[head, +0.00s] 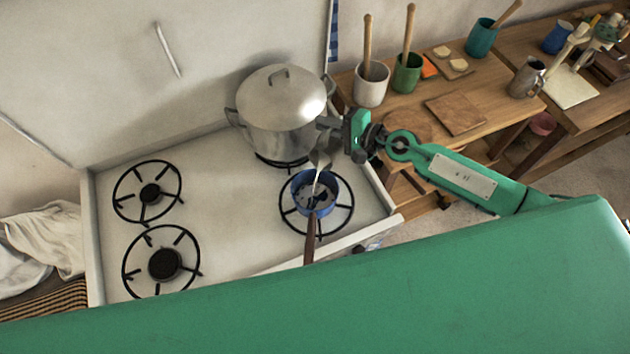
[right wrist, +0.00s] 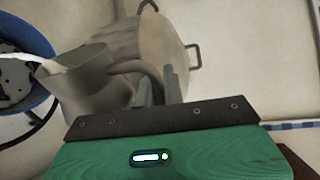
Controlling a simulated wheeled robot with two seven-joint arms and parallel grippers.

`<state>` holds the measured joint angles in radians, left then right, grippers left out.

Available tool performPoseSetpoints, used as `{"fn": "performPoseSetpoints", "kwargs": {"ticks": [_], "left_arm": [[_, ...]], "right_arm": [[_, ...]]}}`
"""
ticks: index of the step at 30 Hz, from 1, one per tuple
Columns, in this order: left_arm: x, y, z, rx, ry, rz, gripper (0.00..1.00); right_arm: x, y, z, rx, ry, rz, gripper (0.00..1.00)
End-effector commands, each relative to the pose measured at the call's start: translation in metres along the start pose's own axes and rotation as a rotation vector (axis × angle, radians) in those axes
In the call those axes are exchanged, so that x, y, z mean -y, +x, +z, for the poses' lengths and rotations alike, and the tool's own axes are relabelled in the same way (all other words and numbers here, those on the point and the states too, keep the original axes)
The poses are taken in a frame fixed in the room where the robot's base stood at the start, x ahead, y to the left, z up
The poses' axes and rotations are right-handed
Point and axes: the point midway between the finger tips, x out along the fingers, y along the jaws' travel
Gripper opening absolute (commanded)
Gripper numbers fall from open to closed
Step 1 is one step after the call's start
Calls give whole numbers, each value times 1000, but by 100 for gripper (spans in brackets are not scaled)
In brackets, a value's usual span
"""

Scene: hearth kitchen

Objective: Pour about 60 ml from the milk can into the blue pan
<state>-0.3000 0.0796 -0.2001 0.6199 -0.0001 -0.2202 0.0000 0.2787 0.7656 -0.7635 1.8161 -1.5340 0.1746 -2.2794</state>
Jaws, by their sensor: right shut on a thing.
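The blue pan (head: 300,183) sits on the front right burner of the stove, its brown handle pointing to the front. The milk can (head: 320,158), small and grey, is tilted over the pan, its mouth toward it. A thin white stream runs from its lip into the pan, where white and dark patches show. My right gripper (head: 330,132) is shut on the can's handle. In the right wrist view the can (right wrist: 90,85) hangs beside the fingers (right wrist: 160,88), with the white stream at its lip and the blue pan (right wrist: 28,35) at the left edge. My left gripper is out of view.
A large lidded pot (head: 282,105) stands on the back right burner, close behind the can and pan. The left burners (head: 150,193) are empty. On the wooden table (head: 480,135) at right stand a white crock (head: 371,88), a green cup (head: 407,75) and a metal jug (head: 527,78).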

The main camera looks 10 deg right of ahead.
Motion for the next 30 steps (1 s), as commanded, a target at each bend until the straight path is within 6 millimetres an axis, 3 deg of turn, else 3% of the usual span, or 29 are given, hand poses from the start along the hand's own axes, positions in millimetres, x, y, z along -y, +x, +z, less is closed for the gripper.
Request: {"fn": "performPoseSetpoints", "kwargs": {"ticks": [30], "left_arm": [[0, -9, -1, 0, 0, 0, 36]], "right_arm": [[3, 0, 4, -8, -38, -2, 0]]}}
